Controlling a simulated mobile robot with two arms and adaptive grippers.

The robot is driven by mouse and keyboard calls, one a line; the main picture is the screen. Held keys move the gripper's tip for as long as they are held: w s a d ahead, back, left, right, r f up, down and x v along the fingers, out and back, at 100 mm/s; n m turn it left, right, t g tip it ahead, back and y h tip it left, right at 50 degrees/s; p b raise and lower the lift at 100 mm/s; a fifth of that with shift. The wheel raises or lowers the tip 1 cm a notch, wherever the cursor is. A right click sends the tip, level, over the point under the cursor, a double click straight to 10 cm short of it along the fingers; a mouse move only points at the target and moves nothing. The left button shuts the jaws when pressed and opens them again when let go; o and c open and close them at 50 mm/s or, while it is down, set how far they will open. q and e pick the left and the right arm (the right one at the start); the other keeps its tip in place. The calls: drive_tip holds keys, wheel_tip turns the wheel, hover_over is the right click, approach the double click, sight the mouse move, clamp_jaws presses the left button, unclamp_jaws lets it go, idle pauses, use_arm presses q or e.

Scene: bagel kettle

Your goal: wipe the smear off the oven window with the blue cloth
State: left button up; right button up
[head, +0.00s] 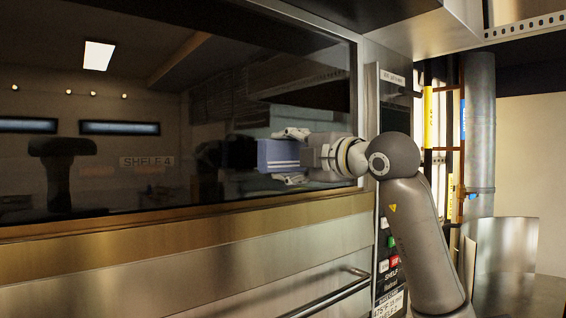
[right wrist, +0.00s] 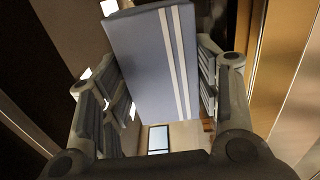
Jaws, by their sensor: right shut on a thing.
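The oven window (head: 225,70) is a wide dark glass pane that fills the left and middle of the head view. My right gripper (head: 290,157) is in front of the right part of the pane, pointing left. It is shut on the blue cloth (head: 272,154), a folded block. In the right wrist view the cloth (right wrist: 148,62) shows two white stripes and sits between the fingers. A dark reflection lies just left of the cloth in the glass. I cannot tell whether the cloth touches the glass. I cannot make out a smear among the reflections. My left gripper is not in view.
A brass-coloured ledge (head: 130,236) runs below the window. A bar handle (head: 330,293) sticks out lower down. A control panel (head: 390,245) with buttons stands right of the window, partly behind my right arm. Pipes (head: 480,120) and a curved metal sheet (head: 505,265) are farther right.

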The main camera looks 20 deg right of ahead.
drive_tip(key=shift+s, duration=0.15)
drive_tip(key=shift+s+d+f+b, duration=0.1)
drive_tip(key=shift+s+d+b, duration=0.15)
drive_tip(key=shift+s+b, duration=0.3)
drive_tip(key=shift+b+v, duration=0.3)
drive_tip(key=shift+v, duration=0.55)
drive_tip(key=shift+w+a, duration=0.1)
drive_tip(key=o, duration=0.4)
drive_tip(key=c, duration=0.4)
